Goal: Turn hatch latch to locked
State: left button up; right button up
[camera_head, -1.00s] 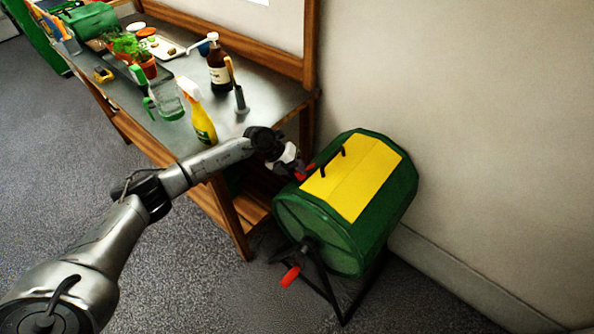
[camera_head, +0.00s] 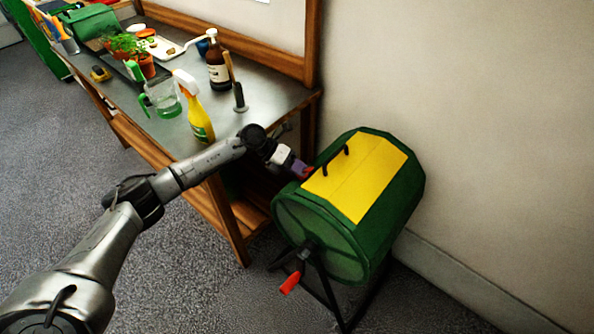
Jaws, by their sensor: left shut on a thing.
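A green drum (camera_head: 398,222) on a black stand has a yellow hatch (camera_head: 366,187) with a black handle (camera_head: 334,160) on top. The red hatch latch (camera_head: 308,173) shows as a small piece at the hatch's left edge. My left gripper (camera_head: 301,170) reaches in from the left and is shut on the latch. Its fingers hide most of the latch, so I cannot tell the latch's exact angle. My right gripper is not in view.
A crank with a red grip (camera_head: 290,283) sticks out of the drum's front end. A metal-topped wooden bench (camera_head: 262,104) stands behind my arm, with a yellow spray bottle (camera_head: 199,120), a brown bottle (camera_head: 218,68) and a glass jug (camera_head: 163,98). The wall is close behind the drum.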

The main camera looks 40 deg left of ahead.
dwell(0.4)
pick_arm(q)
jog(key=o, duration=0.9)
jog(key=p+v, duration=0.2)
jog(key=v, duration=1.1)
jog(key=shift+s+a+r+p, duration=0.1)
jog(key=shift+a+r+p, duration=0.1)
jog(key=shift+a+p, duration=0.15)
